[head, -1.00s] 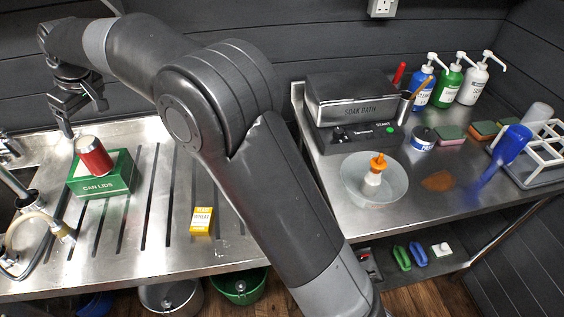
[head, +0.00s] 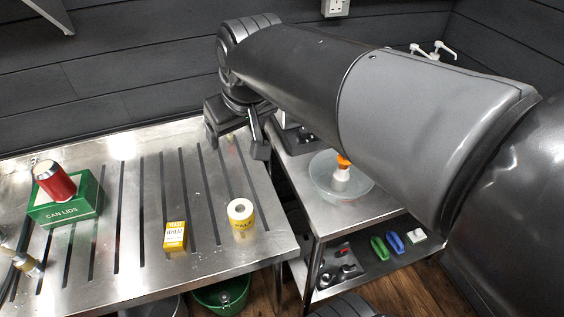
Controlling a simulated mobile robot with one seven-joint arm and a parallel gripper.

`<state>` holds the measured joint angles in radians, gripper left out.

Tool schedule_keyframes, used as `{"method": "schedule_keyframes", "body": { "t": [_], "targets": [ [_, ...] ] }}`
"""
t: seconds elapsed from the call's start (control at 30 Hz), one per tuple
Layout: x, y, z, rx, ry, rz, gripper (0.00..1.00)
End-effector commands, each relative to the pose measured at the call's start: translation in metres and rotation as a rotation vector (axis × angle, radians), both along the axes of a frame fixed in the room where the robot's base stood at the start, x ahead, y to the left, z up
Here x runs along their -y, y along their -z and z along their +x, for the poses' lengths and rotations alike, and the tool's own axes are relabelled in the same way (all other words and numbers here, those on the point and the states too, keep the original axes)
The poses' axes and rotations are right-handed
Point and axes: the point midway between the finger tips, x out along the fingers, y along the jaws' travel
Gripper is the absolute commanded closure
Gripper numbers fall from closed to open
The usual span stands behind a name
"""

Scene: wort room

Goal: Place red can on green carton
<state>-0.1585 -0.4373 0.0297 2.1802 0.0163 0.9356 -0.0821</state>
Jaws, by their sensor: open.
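The red can (head: 54,181) with a silver top rests on the green carton (head: 66,212) marked "CAN LIDS". The can is tilted a little to the left in the picture. The carton lies on the slatted steel drainer at the left. My gripper (head: 236,152) is open and empty, with its fingers pointing down. It is well to the right of the can and carton, near the drainer's back right corner.
A yellow box (head: 175,236) and a yellow-labelled roll or can (head: 241,216) stand on the drainer (head: 118,262). A steel bench with a glass bowl (head: 327,186) is to the right. My arm hides much of that bench.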

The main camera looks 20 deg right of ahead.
Motion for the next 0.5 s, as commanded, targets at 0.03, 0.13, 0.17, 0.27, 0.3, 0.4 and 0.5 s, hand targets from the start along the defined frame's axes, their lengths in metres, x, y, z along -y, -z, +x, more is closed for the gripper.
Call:
{"method": "schedule_keyframes", "body": {
  "t": [0.03, 0.13, 0.17, 0.27, 0.3, 0.4, 0.5],
  "targets": [
    [0.016, 0.007, -0.019, 0.007, 0.044, 0.005, 0.21],
    [0.039, 0.025, -0.05, 0.014, 0.123, 0.015, 0.21],
    [0.045, 0.03, -0.059, 0.016, 0.143, 0.018, 0.21],
    [0.058, 0.045, -0.081, 0.022, 0.2, 0.027, 0.21],
    [0.062, 0.051, -0.088, 0.023, 0.217, 0.029, 0.21],
    [0.068, 0.059, -0.099, 0.025, 0.245, 0.034, 0.21],
    [0.07, 0.063, -0.104, 0.025, 0.257, 0.037, 0.21]
  ]
}}
